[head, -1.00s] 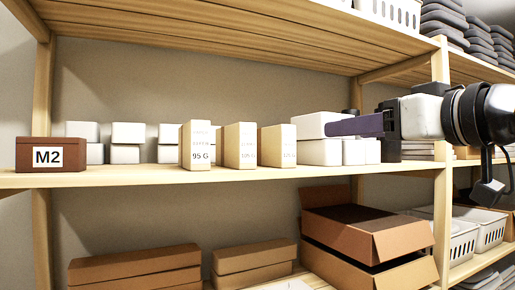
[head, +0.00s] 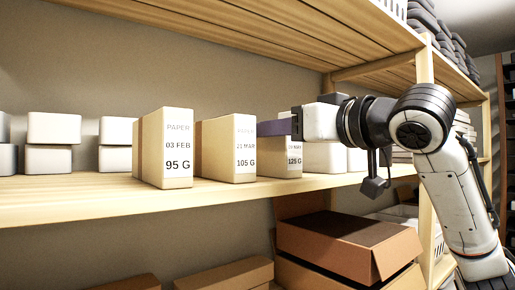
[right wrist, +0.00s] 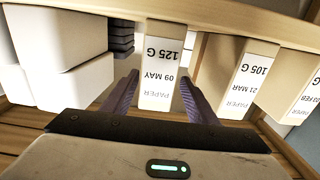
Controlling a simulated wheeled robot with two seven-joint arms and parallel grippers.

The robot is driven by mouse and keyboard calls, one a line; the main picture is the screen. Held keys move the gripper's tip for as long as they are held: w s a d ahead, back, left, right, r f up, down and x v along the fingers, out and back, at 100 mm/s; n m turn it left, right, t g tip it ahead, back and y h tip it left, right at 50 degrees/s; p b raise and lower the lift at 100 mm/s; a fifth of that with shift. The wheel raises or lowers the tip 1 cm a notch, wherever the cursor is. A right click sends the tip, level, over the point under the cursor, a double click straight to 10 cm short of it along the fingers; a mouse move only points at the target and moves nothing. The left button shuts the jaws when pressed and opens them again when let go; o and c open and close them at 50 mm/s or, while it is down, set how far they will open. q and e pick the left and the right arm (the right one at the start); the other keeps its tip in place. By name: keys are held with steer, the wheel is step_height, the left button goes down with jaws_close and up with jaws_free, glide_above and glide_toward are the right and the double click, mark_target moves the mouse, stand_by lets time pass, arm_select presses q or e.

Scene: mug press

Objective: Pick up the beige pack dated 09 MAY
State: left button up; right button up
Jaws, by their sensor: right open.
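The beige pack dated 09 MAY (right wrist: 165,65), marked 125 G, appears upside down in the right wrist view. It stands upright on the shelf, and in the head view it is the rightmost of three beige packs (head: 290,168), partly hidden by my right gripper. My right gripper (right wrist: 157,88) is open, its purple fingers on either side of this pack's front end. I cannot tell whether they touch it. In the head view the right gripper (head: 267,129) reaches in from the right at pack height. My left gripper is not in view.
The pack dated 21 MAR, 105 G (head: 243,150), stands just left of it, and the 03 FEB, 95 G pack (head: 178,150) farther left. White boxes (head: 325,157) stand on its right. The wooden shelf (head: 100,200) has bare room in front; an open carton (head: 330,240) sits below.

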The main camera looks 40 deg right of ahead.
steer(key=w, duration=0.1)
steer(key=w+p, duration=0.1)
steer(key=w, duration=0.1)
steer(key=w+d, duration=0.1)
steer(key=w, duration=0.1)
steer(key=shift+r, duration=0.35)
steer(key=shift+w+d, duration=0.1)
steer(key=shift+w, duration=0.35)
jaws_close()
